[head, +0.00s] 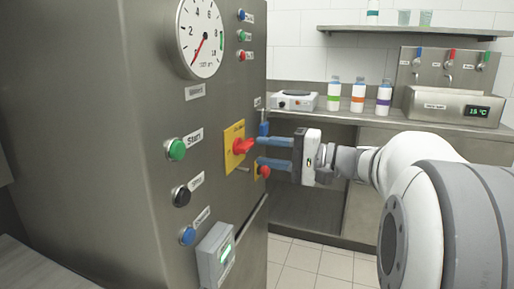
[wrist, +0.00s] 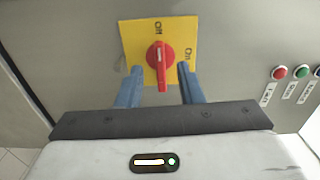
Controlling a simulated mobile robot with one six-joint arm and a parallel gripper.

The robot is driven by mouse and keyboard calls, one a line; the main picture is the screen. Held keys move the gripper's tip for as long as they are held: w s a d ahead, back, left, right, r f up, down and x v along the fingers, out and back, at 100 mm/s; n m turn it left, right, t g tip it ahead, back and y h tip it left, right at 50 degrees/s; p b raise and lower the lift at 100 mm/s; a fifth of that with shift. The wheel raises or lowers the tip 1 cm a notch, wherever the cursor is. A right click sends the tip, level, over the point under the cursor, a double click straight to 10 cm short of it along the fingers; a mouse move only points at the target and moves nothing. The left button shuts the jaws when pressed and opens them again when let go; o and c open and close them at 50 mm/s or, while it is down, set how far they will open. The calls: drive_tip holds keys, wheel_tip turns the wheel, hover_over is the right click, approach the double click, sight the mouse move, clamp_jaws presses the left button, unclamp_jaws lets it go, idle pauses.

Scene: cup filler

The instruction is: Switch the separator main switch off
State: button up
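The main switch is a red rotary knob (head: 243,146) on a yellow plate (head: 233,158) on the metal cabinet's front. In the wrist view the knob (wrist: 160,58) has its handle about upright, with a white mark near its top. The plate (wrist: 129,38) reads "Off" above the knob and "On" to its right. My gripper (head: 258,151) is open, its blue fingers pointing at the plate. In the wrist view the gripper (wrist: 159,72) has one finger on each side of the knob, with gaps showing. Whether the tips touch the plate is unclear.
A green Start button (head: 176,149), black button (head: 181,196) and blue button (head: 188,236) sit left of the switch. A grey box (head: 216,257) juts out below. A gauge (head: 200,38) is above. Bottles (head: 358,95) and a tap unit (head: 450,106) stand on the back counter.

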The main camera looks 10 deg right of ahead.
drive_tip(key=v, duration=0.3)
drive_tip(key=shift+s+d, duration=0.2)
drive_tip(key=shift+d, duration=0.05)
drive_tip(key=s+a+n+g+h+p, duration=0.2)
drive_tip(key=s+a+g+h+p, duration=0.6)
drive_tip(key=p, duration=0.7)
drive_tip(key=s+d+r+n+h+p, duration=0.1)
drive_tip(key=s+d+n+h+p, duration=0.1)
drive_tip(key=p, duration=0.4)
drive_tip(key=s+d+r+n+h+p, duration=0.1)
drive_tip(key=s+r+n+h+p, duration=0.1)
drive_tip(key=s+h+p, duration=0.3)
drive_tip(key=s+p, duration=0.2)
drive_tip(key=shift+s+d+r+n+t, duration=0.25)
drive_tip(key=shift+d+n+t, duration=0.05)
drive_tip(key=shift+d, duration=0.05)
